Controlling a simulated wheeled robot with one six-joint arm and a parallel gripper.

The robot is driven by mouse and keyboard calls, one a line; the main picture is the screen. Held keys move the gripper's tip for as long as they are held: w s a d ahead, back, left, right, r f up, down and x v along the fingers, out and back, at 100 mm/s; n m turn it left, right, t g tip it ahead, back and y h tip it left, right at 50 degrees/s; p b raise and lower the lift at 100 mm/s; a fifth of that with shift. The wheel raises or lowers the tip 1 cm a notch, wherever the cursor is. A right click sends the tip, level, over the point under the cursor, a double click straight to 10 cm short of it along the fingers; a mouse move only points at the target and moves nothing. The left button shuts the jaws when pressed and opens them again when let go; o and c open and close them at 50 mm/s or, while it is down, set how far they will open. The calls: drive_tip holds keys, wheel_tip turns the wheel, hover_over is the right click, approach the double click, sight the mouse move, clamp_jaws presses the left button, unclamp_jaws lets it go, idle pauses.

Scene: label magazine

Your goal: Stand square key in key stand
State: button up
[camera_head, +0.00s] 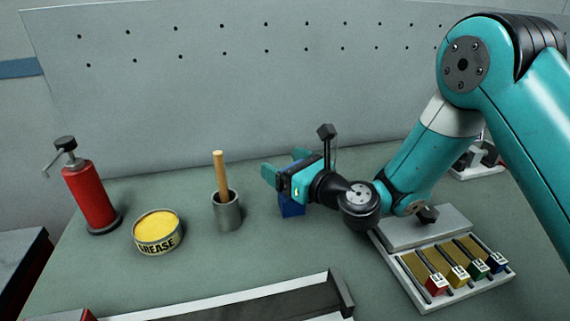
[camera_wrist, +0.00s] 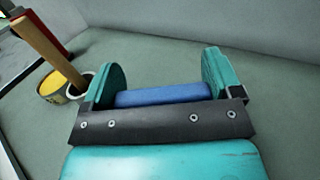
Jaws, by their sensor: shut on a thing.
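My gripper (camera_head: 285,180) is low over the middle of the bench, its teal fingers pointing left. It is shut on a blue block, whose lower part (camera_head: 292,208) shows beneath the gripper; a bit of blue also shows above it. In the wrist view the blue block (camera_wrist: 165,95) spans the space between the two fingers (camera_wrist: 160,82). My gripper hides most of it, and I cannot tell whether it touches the bench. A grey cylindrical cup (camera_head: 227,213) stands left of my gripper with a wooden stick (camera_head: 220,172) upright in it. No part is clearly marked as the square key or key stand.
A yellow grease tin (camera_head: 157,232) and a red pump bottle (camera_head: 89,195) stand at the left. A label tray (camera_head: 418,292) with several coloured blocks lies front right, under my arm. A long dark-and-light tray (camera_head: 345,292) lies along the front. A grey panel (camera_head: 250,90) closes the back.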

drive_tip(key=shift+f, duration=0.3)
drive_tip(key=o, duration=0.8)
drive_tip(key=shift+r, duration=0.15)
wheel_tip(320, 180, up, 20)
drive_tip(key=p, duration=0.7)
